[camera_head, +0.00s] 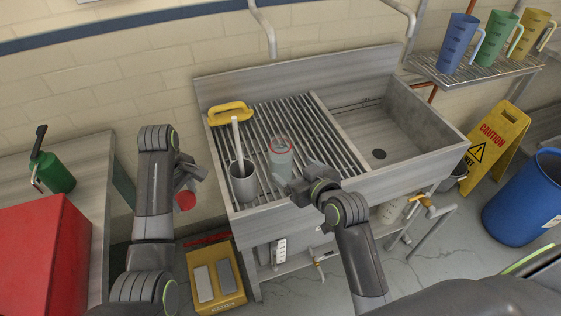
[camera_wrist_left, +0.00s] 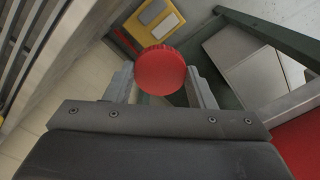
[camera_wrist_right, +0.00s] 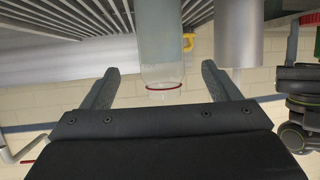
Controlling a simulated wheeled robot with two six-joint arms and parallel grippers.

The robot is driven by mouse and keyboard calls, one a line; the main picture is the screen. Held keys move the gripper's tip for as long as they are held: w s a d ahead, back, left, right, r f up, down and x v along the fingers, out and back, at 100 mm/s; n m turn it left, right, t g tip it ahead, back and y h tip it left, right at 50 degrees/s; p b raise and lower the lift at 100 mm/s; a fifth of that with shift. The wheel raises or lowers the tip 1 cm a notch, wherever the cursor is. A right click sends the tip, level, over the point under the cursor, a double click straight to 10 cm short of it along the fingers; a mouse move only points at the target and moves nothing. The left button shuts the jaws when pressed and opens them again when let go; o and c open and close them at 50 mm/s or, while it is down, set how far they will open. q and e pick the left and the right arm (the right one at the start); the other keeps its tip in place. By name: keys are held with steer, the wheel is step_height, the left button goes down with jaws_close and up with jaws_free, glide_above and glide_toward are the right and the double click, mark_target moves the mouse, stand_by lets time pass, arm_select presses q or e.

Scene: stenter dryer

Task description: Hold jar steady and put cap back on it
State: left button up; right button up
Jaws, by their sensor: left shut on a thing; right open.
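The jar (camera_head: 281,158) stands upright on the slatted drainboard of the sink, pale green-grey with a red ring near its open top. My right gripper (camera_head: 289,190) is open at the near side of the jar. In the right wrist view the jar (camera_wrist_right: 161,45) lies between and beyond the two spread fingers of the right gripper (camera_wrist_right: 161,85), with no clear contact. The red round cap (camera_wrist_left: 160,70) is held between the fingers of my left gripper (camera_wrist_left: 162,90). In the head view the cap (camera_head: 186,200) hangs left of the sink, away from the jar.
A grey cup (camera_head: 243,184) with a white-handled tool stands just left of the jar. The sink basin (camera_head: 385,133) is to the right. A red box (camera_head: 40,250) and green can (camera_head: 52,172) stand on the left table.

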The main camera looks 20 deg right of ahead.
mark_target(287, 164)
arm_select(q)
steer(key=shift+r, duration=0.35)
arm_select(e)
steer(key=shift+x, duration=1.85)
arm_select(q)
steer(key=shift+r+p, duration=0.3)
steer(key=shift+p, duration=0.2)
arm_select(e)
steer(key=shift+w+a+f, duration=0.1)
steer(key=shift+w+f, duration=0.05)
steer(key=shift+w, duration=0.2)
arm_select(q)
steer(key=shift+r+p, duration=0.4)
steer(key=shift+p, duration=0.05)
arm_select(e)
steer(key=x, duration=0.3)
arm_select(q)
steer(key=shift+r, duration=0.1)
arm_select(e)
steer(key=shift+w+a+f, duration=0.15)
steer(key=shift+w+f, duration=0.2)
steer(key=shift+w, duration=0.25)
steer(key=shift+r, duration=0.1)
steer(key=c, duration=1.4)
arm_select(q)
steer(key=shift+f+b, duration=0.4)
steer(key=shift+f, duration=0.1)
arm_select(e)
step_height(287, 164, up, 10)
